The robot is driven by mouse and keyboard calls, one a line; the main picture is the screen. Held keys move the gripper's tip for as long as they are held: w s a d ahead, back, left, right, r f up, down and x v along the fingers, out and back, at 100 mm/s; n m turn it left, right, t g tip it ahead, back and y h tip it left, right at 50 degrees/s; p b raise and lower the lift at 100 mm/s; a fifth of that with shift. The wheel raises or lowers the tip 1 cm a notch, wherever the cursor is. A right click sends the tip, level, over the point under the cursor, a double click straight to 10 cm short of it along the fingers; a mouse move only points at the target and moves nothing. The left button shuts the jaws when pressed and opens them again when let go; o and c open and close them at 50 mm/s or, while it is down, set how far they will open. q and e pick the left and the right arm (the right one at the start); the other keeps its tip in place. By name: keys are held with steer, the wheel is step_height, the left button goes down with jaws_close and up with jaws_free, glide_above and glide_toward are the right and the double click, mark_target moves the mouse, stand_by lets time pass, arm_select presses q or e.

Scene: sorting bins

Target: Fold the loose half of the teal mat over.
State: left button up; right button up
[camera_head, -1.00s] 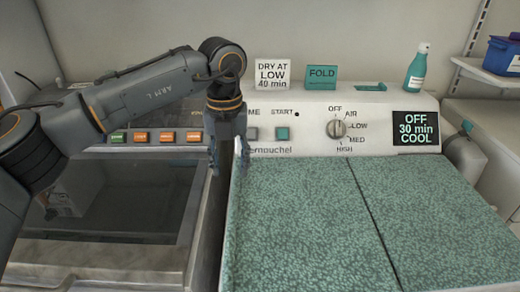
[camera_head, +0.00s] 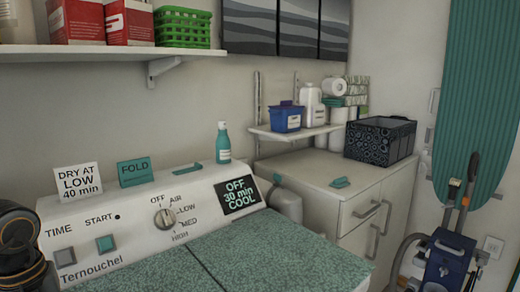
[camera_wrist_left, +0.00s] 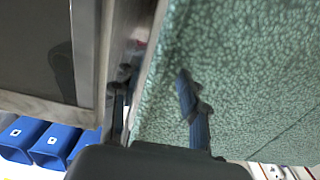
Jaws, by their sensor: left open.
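The teal speckled mat (camera_head: 275,252) lies flat on top of the white machine in the head view, cut off by the lower edge. A dark line divides it into two parts. The mat also fills the right of the left wrist view (camera_wrist_left: 245,60). My left gripper (camera_wrist_left: 153,82) is open and empty in the left wrist view. One finger shows over the mat near its edge; the other is dark and hard to make out by the gap beside it. In the head view only a piece of my left arm shows at the left edge. My right gripper is in no view.
The machine's panel holds a dial (camera_head: 165,218), a DRY AT LOW sign (camera_head: 78,182), a FOLD card (camera_head: 134,171) and a teal bottle (camera_head: 223,143). A cabinet (camera_head: 330,190) with a dark crate (camera_head: 380,140) stands right. Blue bins (camera_wrist_left: 50,145) show low in the wrist view.

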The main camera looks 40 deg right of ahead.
arm_select(q)
step_height(320, 180, down, 3)
steer(key=shift+r+b, duration=0.15)
steer(key=shift+b, duration=0.3)
steer(key=shift+w+a+r, duration=0.15)
steer(key=shift+a+r, duration=0.05)
steer(key=shift+d+f, duration=0.15)
steer(key=shift+d, duration=0.05)
steer(key=shift+s, duration=0.2)
steer(key=c, duration=0.8)
steer(key=shift+f, duration=0.1)
steer(key=shift+a+f, duration=0.1)
jaws_close()
